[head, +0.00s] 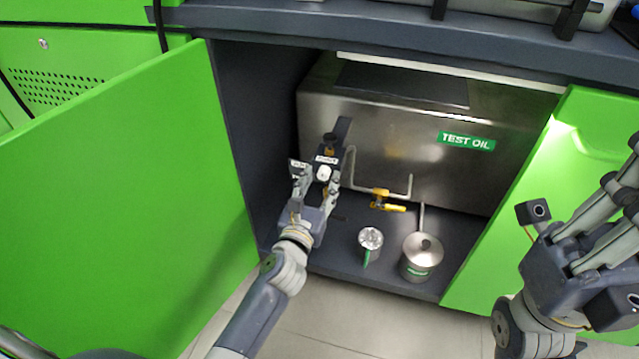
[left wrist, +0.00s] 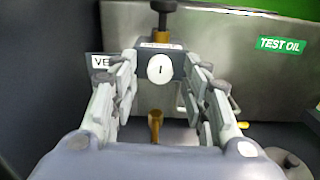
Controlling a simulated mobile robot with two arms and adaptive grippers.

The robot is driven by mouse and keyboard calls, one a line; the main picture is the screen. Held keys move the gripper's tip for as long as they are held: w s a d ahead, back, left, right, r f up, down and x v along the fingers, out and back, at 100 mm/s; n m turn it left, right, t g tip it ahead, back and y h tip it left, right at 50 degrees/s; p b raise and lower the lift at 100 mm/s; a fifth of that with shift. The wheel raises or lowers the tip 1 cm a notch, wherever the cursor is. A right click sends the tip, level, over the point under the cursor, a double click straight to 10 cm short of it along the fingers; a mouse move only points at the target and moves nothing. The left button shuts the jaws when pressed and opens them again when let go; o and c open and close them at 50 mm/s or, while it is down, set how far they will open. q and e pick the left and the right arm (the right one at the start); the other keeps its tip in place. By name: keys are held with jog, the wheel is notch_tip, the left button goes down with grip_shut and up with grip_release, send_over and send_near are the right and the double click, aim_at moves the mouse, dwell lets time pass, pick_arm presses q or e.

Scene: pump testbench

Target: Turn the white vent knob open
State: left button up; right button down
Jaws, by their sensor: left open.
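The white vent knob (left wrist: 160,69) is a round white disc with a short dark mark, on a dark block in front of the steel tank. It also shows in the head view (head: 324,173). My left gripper (head: 314,170) is open, with its fingers on either side of the knob. In the left wrist view the left gripper (left wrist: 158,80) has the knob in the gap between its fingertips; contact cannot be told. A partly hidden label (left wrist: 102,62) stands left of the knob. My right gripper (head: 606,200) is at the right edge, away from the knob.
The steel tank (head: 400,130) labelled TEST OIL fills the cabinet. Open green doors (head: 120,200) flank the cabinet.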

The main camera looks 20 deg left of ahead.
pick_arm(q)
grip_shut()
